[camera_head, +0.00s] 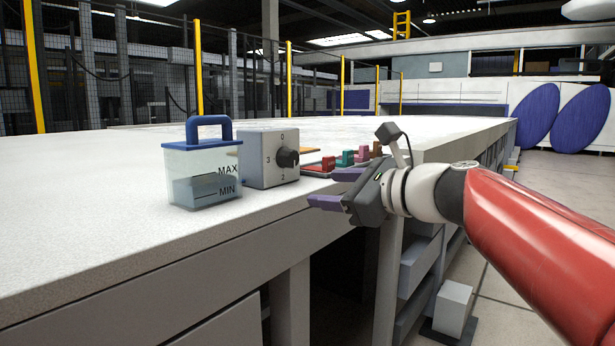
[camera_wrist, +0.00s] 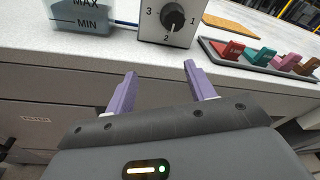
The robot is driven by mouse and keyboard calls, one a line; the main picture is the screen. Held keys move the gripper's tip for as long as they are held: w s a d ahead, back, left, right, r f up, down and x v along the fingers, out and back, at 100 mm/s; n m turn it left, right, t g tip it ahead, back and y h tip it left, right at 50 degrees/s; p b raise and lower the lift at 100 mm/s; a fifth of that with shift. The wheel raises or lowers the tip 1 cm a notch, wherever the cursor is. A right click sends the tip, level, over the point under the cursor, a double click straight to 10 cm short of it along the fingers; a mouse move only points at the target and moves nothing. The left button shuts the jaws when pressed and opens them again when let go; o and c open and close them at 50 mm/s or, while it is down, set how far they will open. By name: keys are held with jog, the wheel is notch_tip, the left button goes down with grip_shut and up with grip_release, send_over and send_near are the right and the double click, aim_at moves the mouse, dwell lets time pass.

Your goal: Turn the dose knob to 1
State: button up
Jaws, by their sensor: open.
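The dose knob (camera_head: 287,158) is a round black knob on the front of a grey box (camera_head: 257,160) on the table. The box face carries 0 at the top, 3 at the left and 2 at the bottom. In the wrist view the knob (camera_wrist: 172,17) shows with 1 to its right, and a pale mark on it seems to point down towards 2. My gripper (camera_head: 334,187) has purple fingers, open and empty, at the table's front edge. In the wrist view the gripper (camera_wrist: 160,70) is short of the box and lower in the picture, apart from the knob.
A clear container (camera_head: 203,172) with a blue handle and MAX/MIN marks stands left of the box. A grey tray (camera_wrist: 262,62) of coloured clips lies to its right, near an orange plate (camera_wrist: 230,23). Much of the white table (camera_head: 80,200) is clear.

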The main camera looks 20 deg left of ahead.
aim_at(294, 160)
jog(key=w+a+r, duration=0.1)
jog(key=w+a, duration=0.1)
jog(key=w+a+r+m+y, duration=0.1)
jog(key=a, duration=0.2)
jog(key=w+a+r+m+p, duration=0.1)
jog(key=w+a, duration=0.1)
jog(key=a, duration=0.1)
jog(key=shift+w+r+y, duration=0.15)
jog(key=shift+w+y, duration=0.15)
jog(key=shift+y, duration=0.1)
jog(key=shift+c, duration=0.4)
jog(key=c, duration=0.8)
jog(key=shift+c, duration=0.2)
